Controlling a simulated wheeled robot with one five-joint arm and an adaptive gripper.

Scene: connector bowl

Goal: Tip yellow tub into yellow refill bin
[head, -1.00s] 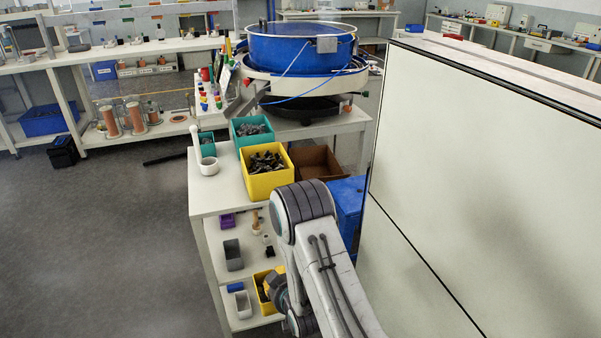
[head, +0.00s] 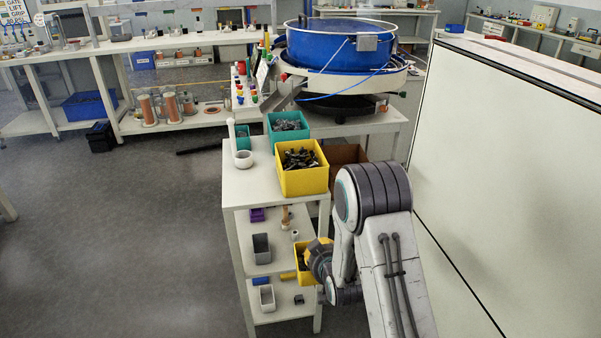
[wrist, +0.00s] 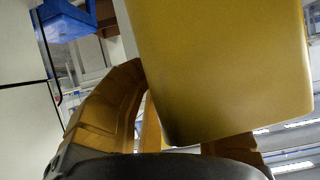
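The yellow refill bin (head: 303,180) stands on the bench top, with dark parts inside. The smaller yellow tub (head: 303,277) is at my gripper (head: 318,257), beside the lower shelves and below the bench top. Some dark contents show in it, and it looks roughly upright. In the wrist view the tub (wrist: 222,65) fills the space between my orange-brown fingers, and the left finger (wrist: 108,105) lies along its side. My gripper is shut on the tub. The far fingertips are partly hidden behind the tub, and its inside is out of sight in the wrist view.
The blue bowl feeder (head: 335,48) is behind. A pale panel (head: 510,180) stands right of my arm. Floor at left is clear.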

